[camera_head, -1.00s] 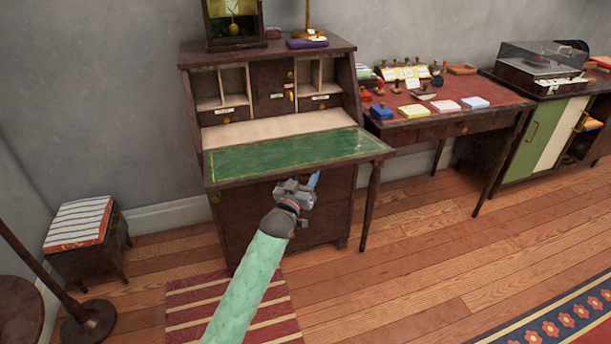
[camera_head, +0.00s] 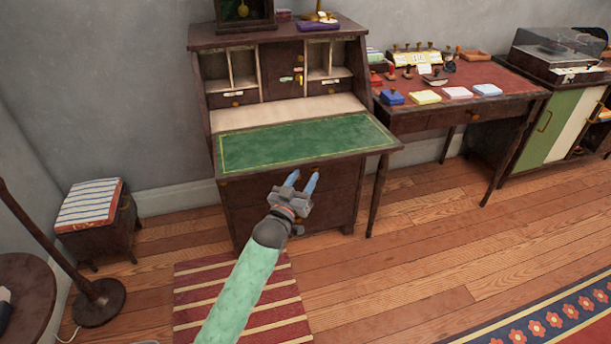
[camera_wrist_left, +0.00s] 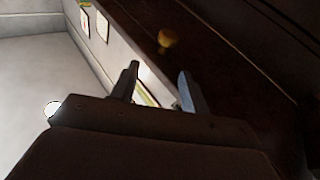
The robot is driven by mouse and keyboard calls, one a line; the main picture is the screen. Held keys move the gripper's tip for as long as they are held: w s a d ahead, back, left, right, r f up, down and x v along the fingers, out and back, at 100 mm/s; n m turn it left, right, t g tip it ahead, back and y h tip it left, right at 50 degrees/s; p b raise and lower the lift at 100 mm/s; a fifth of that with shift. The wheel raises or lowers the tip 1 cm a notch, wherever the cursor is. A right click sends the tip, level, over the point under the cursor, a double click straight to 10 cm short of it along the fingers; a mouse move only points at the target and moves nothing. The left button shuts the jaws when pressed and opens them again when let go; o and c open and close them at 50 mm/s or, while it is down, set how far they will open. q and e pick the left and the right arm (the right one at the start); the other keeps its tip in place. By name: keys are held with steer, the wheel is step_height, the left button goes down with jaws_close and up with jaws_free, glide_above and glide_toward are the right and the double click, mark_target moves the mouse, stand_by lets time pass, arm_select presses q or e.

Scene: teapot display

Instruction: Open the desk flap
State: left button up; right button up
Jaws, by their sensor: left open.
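The desk flap (camera_head: 300,143) is folded down and lies about level, its green, gold-lined writing surface facing up. Behind it the desk (camera_head: 281,215) shows open pigeonholes and small drawers. My left gripper (camera_head: 301,181) is open and empty, just in front of and below the flap's front edge, its two blue-tipped fingers pointing toward the desk. In the left wrist view the fingers (camera_wrist_left: 158,88) are apart with nothing between them, and a brass knob (camera_wrist_left: 167,39) shows on dark wood beyond them. My right gripper is not in view.
A stool with a striped cushion (camera_head: 90,203) stands left of the desk. A side table with a red top (camera_head: 464,74) stands close on the right. A striped rug (camera_head: 240,303) lies on the floor in front; bare floor is right of it.

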arm_select(q)
steer(key=shift+r, duration=0.15)
steer(key=f+p+v, duration=0.1)
steer(key=v, duration=0.8)
steer(key=shift+w+p, duration=0.2)
steer(key=shift+p, duration=0.15)
stand_by(0.6)
steer(key=shift+a+f, duration=0.1)
steer(key=shift+p, duration=0.35)
stand_by(0.4)
